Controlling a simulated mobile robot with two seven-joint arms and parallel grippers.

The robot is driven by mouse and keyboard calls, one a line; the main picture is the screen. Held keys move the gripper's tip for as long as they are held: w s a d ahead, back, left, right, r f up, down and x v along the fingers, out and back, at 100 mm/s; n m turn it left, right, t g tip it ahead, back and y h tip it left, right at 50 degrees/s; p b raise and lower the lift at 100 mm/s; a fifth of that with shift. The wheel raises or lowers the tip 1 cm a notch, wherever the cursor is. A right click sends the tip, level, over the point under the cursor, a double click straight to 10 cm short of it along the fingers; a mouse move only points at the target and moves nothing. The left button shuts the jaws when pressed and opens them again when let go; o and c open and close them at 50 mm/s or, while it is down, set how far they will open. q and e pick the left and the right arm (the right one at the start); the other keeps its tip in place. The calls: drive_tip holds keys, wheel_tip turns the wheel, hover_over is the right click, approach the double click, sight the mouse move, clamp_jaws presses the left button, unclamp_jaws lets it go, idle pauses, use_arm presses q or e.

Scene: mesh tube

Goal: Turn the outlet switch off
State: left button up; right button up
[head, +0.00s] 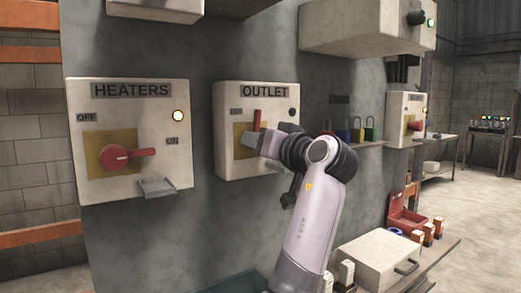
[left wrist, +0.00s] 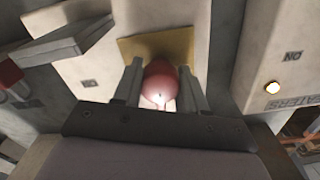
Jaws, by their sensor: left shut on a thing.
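The outlet box (head: 228,165) is a pale panel labelled OUTLET on the grey wall, in the middle of the head view. Its red handle (head: 257,117) points up in front of a yellow plate, and its small lamp (head: 292,112) is dark. My left gripper (head: 262,140) is at the handle's hub and hides part of the box's right side. In the left wrist view, the red rounded switch part (left wrist: 160,82) sits between my two fingers, in front of the yellow plate (left wrist: 190,50); my left gripper is shut on it. My right gripper is in neither view.
The heaters box (head: 95,185) stands left, its red handle pointing right and its lamp (head: 178,115) lit. A large box (head: 365,30) juts out above. Coloured padlocks (head: 357,132) hang at the right. A white case (head: 375,258) lies on a low shelf.

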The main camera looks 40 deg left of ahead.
use_arm(q)
drive_tip(key=shift+n, duration=0.6)
drive_tip(key=o, duration=1.1)
drive_tip(key=shift+a, duration=0.1)
drive_tip(key=shift+c, duration=0.2)
drive_tip(key=shift+b, duration=0.3)
drive_tip(key=b+v, duration=0.1)
drive_tip(key=v, duration=0.6)
